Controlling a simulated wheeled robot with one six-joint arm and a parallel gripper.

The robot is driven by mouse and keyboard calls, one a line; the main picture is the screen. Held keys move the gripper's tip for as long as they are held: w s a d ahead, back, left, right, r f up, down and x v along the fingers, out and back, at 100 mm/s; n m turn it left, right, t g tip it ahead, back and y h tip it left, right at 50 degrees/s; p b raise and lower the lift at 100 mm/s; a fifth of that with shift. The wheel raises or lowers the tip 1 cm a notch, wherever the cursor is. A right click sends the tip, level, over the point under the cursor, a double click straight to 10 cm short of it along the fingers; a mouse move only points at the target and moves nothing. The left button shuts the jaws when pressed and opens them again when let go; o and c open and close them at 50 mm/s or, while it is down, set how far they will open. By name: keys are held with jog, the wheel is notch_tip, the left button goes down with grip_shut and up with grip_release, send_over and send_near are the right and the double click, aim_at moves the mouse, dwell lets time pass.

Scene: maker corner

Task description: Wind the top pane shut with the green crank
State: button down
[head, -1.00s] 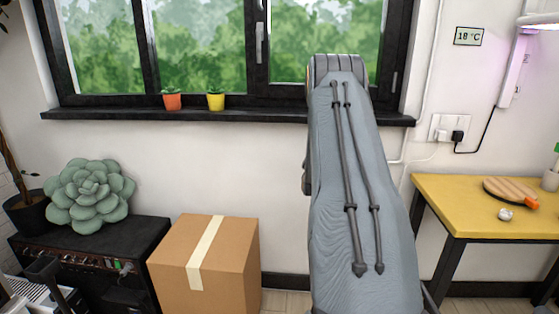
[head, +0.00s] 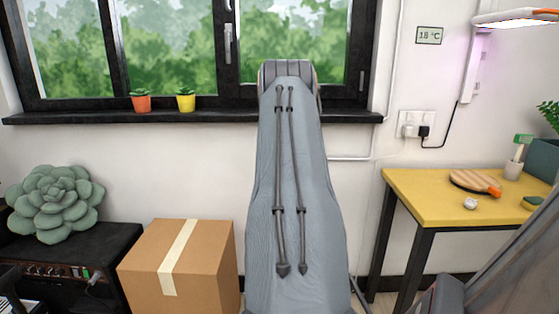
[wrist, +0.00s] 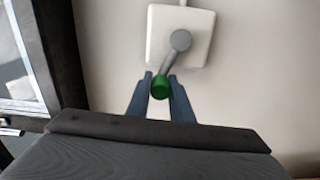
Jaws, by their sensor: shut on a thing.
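The green crank (wrist: 160,89) shows in the wrist view as a green knob on a short grey arm. The arm runs up and slightly right to a round grey hub on a white square wall box (wrist: 158,38). My gripper (wrist: 161,80) has its two blue fingers on either side of the green knob, shut on it. The dark window frame (wrist: 63,45) stands to the left in the wrist view. The head view shows the lower part of the window (head: 170,50); the top pane is not clearly in view. My gripper and the crank are not visible in the head view.
A cardboard box (head: 205,265) stands below the sill (head: 70,117), which holds an orange pot (head: 141,103) and a yellow pot (head: 186,102). A yellow table (head: 430,205) stands at right, below a wall socket (head: 411,126). A plush succulent (head: 55,205) sits at left.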

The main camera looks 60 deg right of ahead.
jog(key=shift+s+d+f, duration=0.1)
jog(key=shift+s+d, duration=0.15)
jog(key=shift+s, duration=0.1)
jog(key=c, duration=1.6)
grip_release()
jog(key=shift+s+d, duration=0.15)
jog(key=shift+o, duration=0.2)
jog(key=shift+w+a, duration=0.3)
jog(key=shift+w, duration=0.1)
jog(key=shift+a, duration=0.15)
jog(key=v, duration=0.7)
jog(key=shift+s+a+b, duration=0.2)
jog(key=shift+s+b, duration=0.05)
jog(key=shift+b, duration=0.1)
